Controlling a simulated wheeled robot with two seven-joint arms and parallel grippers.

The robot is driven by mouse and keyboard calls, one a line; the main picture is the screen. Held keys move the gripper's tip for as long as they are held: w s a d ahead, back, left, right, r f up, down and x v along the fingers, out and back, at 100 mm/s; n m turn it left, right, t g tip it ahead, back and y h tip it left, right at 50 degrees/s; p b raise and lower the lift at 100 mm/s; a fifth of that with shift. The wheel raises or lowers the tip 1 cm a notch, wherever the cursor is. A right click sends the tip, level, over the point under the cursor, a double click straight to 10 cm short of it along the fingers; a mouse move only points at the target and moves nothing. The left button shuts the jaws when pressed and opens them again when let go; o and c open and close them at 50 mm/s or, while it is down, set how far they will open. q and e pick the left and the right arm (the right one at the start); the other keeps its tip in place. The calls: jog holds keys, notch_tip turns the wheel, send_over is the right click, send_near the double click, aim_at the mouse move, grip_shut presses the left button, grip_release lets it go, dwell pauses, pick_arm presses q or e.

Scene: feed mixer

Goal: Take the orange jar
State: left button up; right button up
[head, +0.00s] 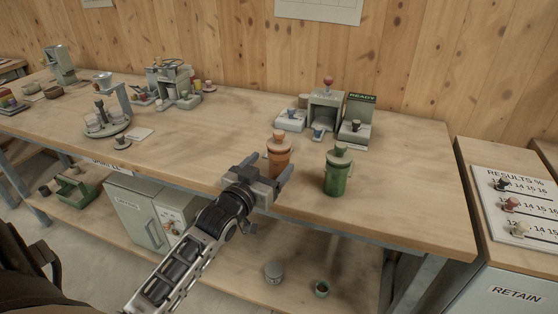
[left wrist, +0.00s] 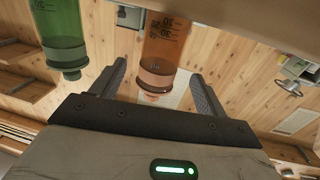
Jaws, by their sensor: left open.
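The orange jar (head: 279,153) stands upright near the front edge of the wooden workbench, with a knobbed lid. My left gripper (head: 268,170) is open at its near side, with one finger on each side of its lower part. In the left wrist view the picture is upside down, and the orange jar (left wrist: 160,55) shows between the two open fingers (left wrist: 158,78), with dark graduation marks on it. I cannot tell whether the fingers touch it. My right gripper is not in view.
A green jar (head: 338,171) stands close to the right of the orange one; it also shows in the left wrist view (left wrist: 62,35). Behind is a grey device (head: 325,108) with a READY sign (head: 361,99). The bench (head: 410,175) is clear to the right.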

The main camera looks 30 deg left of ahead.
aim_at(273, 162)
pick_arm(q)
jog(key=w, duration=0.5)
jog(key=shift+a+f, duration=0.1)
jog(key=shift+a, duration=0.1)
jog(key=c, duration=1)
